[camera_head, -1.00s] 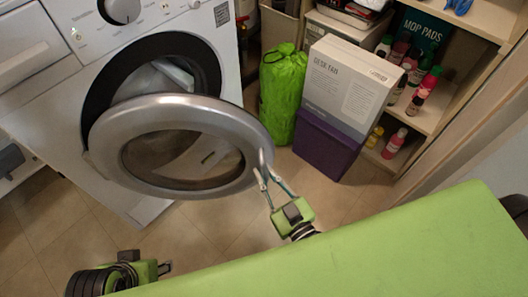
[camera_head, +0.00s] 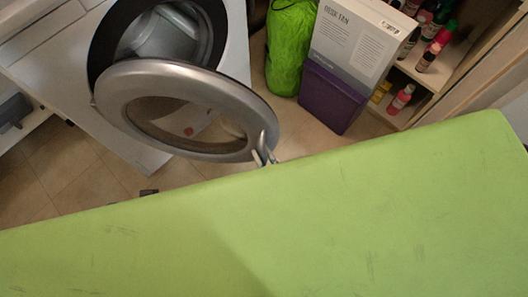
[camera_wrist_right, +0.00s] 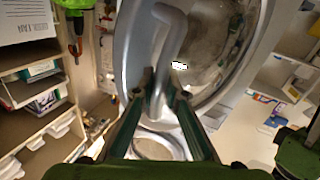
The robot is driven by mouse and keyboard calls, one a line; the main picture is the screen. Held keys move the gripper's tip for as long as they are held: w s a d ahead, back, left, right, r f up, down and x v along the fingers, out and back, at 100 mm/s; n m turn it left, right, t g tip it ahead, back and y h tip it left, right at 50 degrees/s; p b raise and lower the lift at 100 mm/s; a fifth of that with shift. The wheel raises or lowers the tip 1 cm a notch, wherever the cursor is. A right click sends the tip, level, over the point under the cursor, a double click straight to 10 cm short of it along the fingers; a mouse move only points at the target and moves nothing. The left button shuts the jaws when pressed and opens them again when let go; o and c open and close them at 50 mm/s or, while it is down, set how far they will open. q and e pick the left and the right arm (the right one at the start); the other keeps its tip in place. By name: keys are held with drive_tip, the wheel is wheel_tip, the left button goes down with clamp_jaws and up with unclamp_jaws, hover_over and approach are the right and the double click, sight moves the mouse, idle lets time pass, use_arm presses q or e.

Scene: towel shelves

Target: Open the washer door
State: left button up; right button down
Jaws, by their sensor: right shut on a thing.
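The white washer (camera_head: 60,85) stands at the upper left in the head view. My right gripper (camera_head: 264,158) is at the door's right edge, fingers on the handle (camera_head: 262,140). In the right wrist view the gripper (camera_wrist_right: 161,88) is closed around the lower part of the curved grey handle (camera_wrist_right: 170,25). Only a small dark tip of my left gripper (camera_head: 149,192) shows; its fingers are mostly hidden.
A green bag (camera_head: 288,45), a purple box (camera_head: 330,97) and a white desk fan box (camera_head: 352,40) stand right of the washer. A shelf with bottles (camera_head: 415,75) is at the upper right. Tiled floor (camera_head: 85,180) is clear below the washer. My green body hides the lower part.

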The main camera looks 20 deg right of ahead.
drive_tip(key=c, duration=2)
unclamp_jaws()
drive_tip(key=shift+s+d+f, duration=0.15)
drive_tip(key=shift+d+f, duration=0.05)
drive_tip(key=shift+f, duration=0.1)
drive_tip(key=shift+r, duration=0.1)
drive_tip(key=v, duration=1.2)
drive_tip(key=shift+a+r, duration=0.1)
